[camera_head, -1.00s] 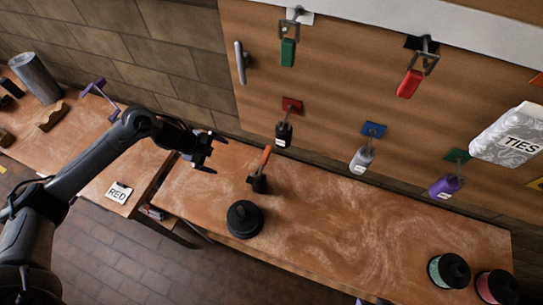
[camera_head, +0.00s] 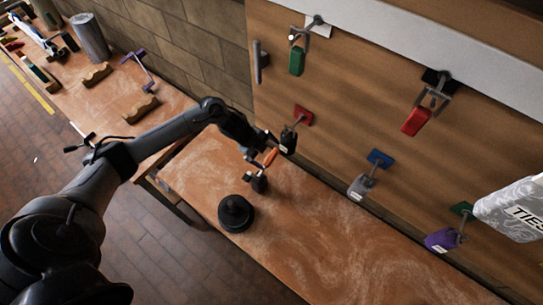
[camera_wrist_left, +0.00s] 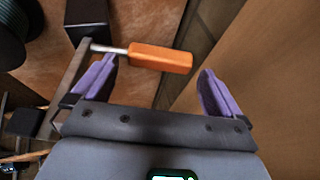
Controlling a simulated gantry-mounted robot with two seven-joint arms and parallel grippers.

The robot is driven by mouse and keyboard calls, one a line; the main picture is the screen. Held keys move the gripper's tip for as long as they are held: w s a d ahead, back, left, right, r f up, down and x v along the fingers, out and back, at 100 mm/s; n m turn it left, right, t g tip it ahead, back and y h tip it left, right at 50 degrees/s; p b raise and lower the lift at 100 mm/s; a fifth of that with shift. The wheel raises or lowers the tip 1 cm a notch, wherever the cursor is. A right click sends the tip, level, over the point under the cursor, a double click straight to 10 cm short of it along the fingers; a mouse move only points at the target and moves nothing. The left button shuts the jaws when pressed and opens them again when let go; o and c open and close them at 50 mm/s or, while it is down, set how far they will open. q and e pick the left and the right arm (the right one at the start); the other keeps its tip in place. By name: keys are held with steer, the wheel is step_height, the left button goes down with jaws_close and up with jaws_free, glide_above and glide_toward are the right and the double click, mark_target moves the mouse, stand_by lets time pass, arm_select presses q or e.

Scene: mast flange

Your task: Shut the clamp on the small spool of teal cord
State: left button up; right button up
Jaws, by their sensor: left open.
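The toggle clamp (camera_head: 260,184) stands on the bench, with its orange handle (camera_head: 270,157) raised and tilted up to the right. A black-flanged spool (camera_head: 236,213) sits in front of it to the left. In the left wrist view this spool (camera_wrist_left: 22,38) shows dark, teal-tinted cord at the top left edge. My left gripper (camera_head: 262,154) is open at the handle. In the left wrist view the orange handle (camera_wrist_left: 160,58) lies across the gap between the purple fingertips (camera_wrist_left: 158,68); contact cannot be told. My right gripper is out of view.
A bag marked TIES (camera_head: 515,212) hangs at the right. The bench right of the spool is clear.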

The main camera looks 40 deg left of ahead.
mark_target(271, 157)
arm_select(q)
steer(key=shift+x, duration=1.85)
steer(key=c, duration=1.2)
